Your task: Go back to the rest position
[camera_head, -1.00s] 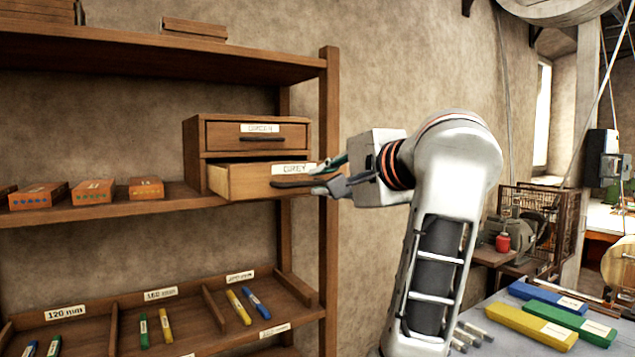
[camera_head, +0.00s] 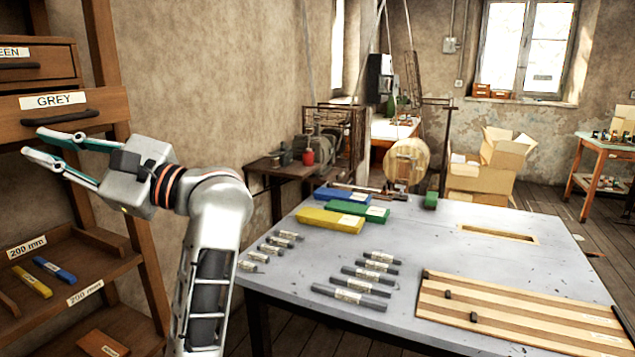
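My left gripper (camera_head: 34,143) is in the left of the head view, with its two fingers spread and nothing between them. It points left, just below the dark handle (camera_head: 60,118) of the drawer labelled GREY (camera_head: 105,107). Whether a finger touches the handle cannot be told. The GREY drawer front stands out beyond the closed drawer above it (camera_head: 40,64), whose label is cut off by the frame edge. My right gripper is not in view.
A wooden shelf (camera_head: 104,40) stands close on the left, with labelled compartments below. A grey table (camera_head: 420,255) fills the middle and right. It bears grey bars (camera_head: 350,293), blue, green and yellow boxes (camera_head: 330,220) and a slatted board (camera_head: 520,312). Cardboard boxes (camera_head: 480,180) stand behind.

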